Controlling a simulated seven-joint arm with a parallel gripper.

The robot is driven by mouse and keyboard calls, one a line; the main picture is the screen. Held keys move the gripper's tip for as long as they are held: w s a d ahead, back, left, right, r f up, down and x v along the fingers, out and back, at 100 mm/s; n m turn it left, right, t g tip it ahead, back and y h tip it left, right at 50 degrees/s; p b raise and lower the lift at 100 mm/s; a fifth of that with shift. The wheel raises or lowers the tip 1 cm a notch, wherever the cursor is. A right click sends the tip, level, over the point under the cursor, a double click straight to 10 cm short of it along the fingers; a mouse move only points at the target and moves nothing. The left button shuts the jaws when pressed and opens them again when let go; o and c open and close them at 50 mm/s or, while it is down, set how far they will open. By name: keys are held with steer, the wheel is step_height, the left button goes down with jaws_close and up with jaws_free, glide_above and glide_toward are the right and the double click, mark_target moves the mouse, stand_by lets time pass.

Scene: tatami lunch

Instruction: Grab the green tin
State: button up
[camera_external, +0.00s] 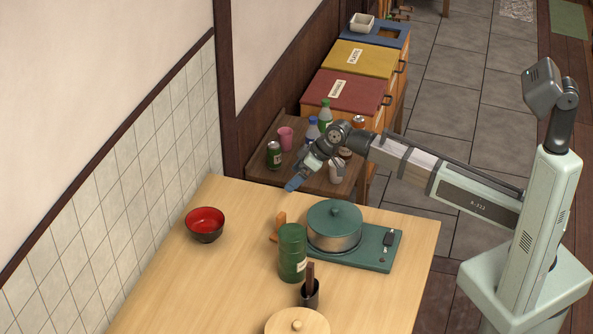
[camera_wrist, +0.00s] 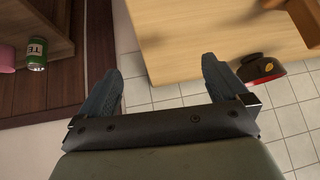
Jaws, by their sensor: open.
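A tall green tin (camera_external: 292,255) with a pale label stands upright on the light wooden table, in front of the green pot. A smaller green can (camera_external: 274,156) stands on the dark side shelf. A green can with a white label (camera_wrist: 36,53) also shows at the left of the wrist view. My gripper (camera_external: 293,184) is above the table's far edge, behind the tall tin and apart from it. Its two blue-grey fingers (camera_wrist: 162,82) are spread wide in the wrist view, with nothing between them. The tall tin cannot be made out in the wrist view.
A green lidded pot (camera_external: 334,226) sits on a green cooker (camera_external: 378,252) beside the tall tin. A dark utensil cup (camera_external: 309,294) and a round wooden lid (camera_external: 297,322) are nearer. A red-and-black bowl (camera_external: 204,225) stands left. Table space between bowl and tin is clear.

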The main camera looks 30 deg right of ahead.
steer(key=s+a+r+n+g, duration=0.1)
steer(key=s+a+r, duration=0.3)
steer(key=s, duration=0.3)
steer(key=s+a+r+n+g, duration=0.1)
steer(key=s+a+r+n, duration=0.1)
steer(key=s+a+r, duration=0.4)
steer(key=n+g+h, duration=0.1)
steer(key=n+h, duration=0.1)
glide_toward(293, 232)
steer(key=x, duration=0.7)
steer(key=shift+w+d+f, duration=0.15)
steer(key=shift+d+f, duration=0.05)
steer(key=shift+f, duration=0.2)
steer(key=shift+a+x, duration=0.15)
steer(key=shift+x, duration=1.15)
steer(key=shift+a+x, duration=0.1)
steer(key=shift+x, duration=1.2)
steer(key=shift+r, duration=0.1)
steer(key=shift+c, duration=0.2)
steer(key=c, duration=1.3)
steer(key=shift+c, duration=0.2)
steer(key=shift+r, duration=0.1)
